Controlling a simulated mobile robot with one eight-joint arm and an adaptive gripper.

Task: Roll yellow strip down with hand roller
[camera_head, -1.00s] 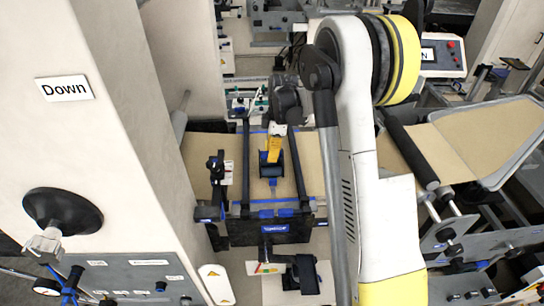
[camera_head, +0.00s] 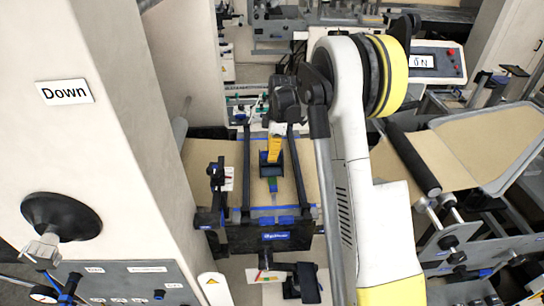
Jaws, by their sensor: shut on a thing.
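My gripper (camera_head: 277,128) is over the middle of the brown kraft web (camera_head: 220,162), shut on the hand roller. The roller has a yellow handle (camera_head: 274,148) pointing down from the gripper and a dark frame with blue parts (camera_head: 271,163) at its lower end. The frame is at the web between two dark rails; whether it touches the web is unclear. I cannot make out a separate yellow strip. My arm hides the web's right part.
Dark rails (camera_head: 245,175) and (camera_head: 299,180) flank the roller, joined by a dark blue-labelled bar (camera_head: 275,237) in front. A white panel marked "Down" (camera_head: 65,91) stands close at left. A black guide roller (camera_head: 412,158) and brown web lie at right.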

